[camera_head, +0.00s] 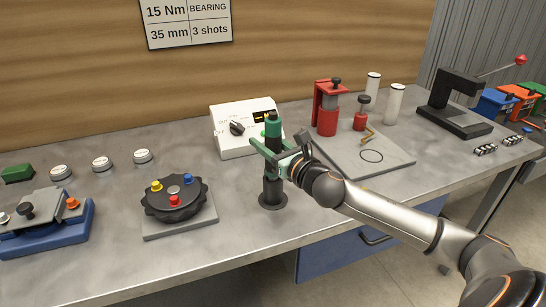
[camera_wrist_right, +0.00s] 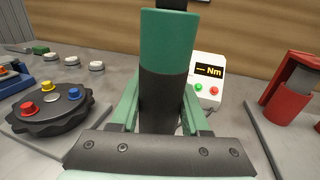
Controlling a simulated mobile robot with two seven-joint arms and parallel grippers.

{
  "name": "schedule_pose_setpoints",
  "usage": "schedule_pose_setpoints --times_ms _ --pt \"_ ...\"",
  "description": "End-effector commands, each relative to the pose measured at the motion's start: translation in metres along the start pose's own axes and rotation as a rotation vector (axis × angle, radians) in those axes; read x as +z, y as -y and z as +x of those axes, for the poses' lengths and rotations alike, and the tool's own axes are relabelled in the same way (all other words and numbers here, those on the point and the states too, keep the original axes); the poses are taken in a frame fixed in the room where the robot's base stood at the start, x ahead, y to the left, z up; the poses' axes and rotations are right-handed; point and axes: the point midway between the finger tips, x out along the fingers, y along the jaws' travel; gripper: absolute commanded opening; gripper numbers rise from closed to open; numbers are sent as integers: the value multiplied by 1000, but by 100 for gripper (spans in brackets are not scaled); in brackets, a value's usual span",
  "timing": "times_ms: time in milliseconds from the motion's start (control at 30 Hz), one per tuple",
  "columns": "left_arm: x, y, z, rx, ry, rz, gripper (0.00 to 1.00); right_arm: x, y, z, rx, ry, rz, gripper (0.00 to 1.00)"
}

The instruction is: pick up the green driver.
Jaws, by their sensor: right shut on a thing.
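The green driver (camera_head: 273,126), with a green upper part and a dark lower part, stands upright near the front middle of the bench. Its lower end is at a dark round stand (camera_head: 273,203); I cannot tell whether it is still seated there. My right gripper (camera_head: 268,150) comes in from the right and is shut on the driver's body. In the right wrist view the driver (camera_wrist_right: 168,45) rises between the two pale green fingers, which hide part of its sides. My left gripper is not in view.
A white controller box (camera_head: 232,145) stands behind the driver. A black knobbed disc (camera_head: 174,204) on a grey plate is to the left. A red press (camera_head: 326,120) and a grey plate (camera_head: 390,163) are to the right. The bench's front edge is close to the stand.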

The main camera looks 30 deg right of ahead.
Motion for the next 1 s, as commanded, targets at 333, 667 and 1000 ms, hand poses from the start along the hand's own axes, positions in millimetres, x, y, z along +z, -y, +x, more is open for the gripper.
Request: schedule_pose_setpoints --times_ms 333,667,1000 --pt "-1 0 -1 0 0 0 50 9 0 0 0 6 -3 0" --pt "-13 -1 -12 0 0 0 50 71 0 0 1 9 -5 0" --pt "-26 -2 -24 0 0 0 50 112 0 0 0 5 -2 0"
